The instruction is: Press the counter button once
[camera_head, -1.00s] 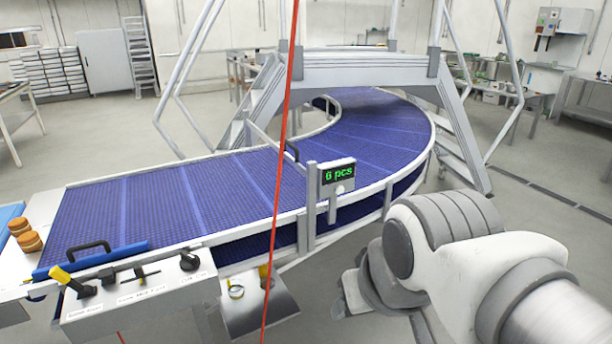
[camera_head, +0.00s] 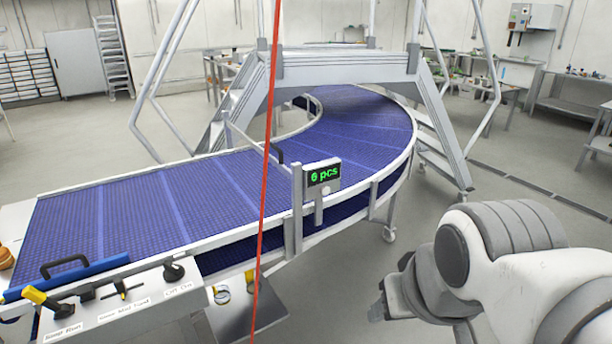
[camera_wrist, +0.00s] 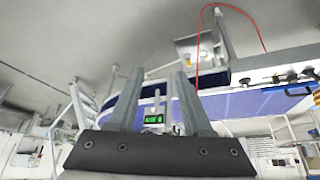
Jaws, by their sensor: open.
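The counter (camera_head: 323,175) is a small grey box on a post at the conveyor's near rail, with green digits reading "6 pcs". A pale round button (camera_head: 326,190) sits just under the digits. My gripper (camera_head: 377,311) is at the lower right in the head view, lower than the counter and to its right, clear of it. In the wrist view the two fingers of my gripper (camera_wrist: 159,74) stand apart with nothing between them but background. The counter (camera_wrist: 153,120) shows there beyond the fingers, low between them; its button is too small to make out.
The blue curved conveyor (camera_head: 140,205) runs behind the counter and under a grey stepped bridge (camera_head: 345,72). A control panel (camera_head: 125,310) with a yellow-handled lever is at the lower left. A red cord (camera_head: 266,150) hangs left of the counter. Floor right of the conveyor is open.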

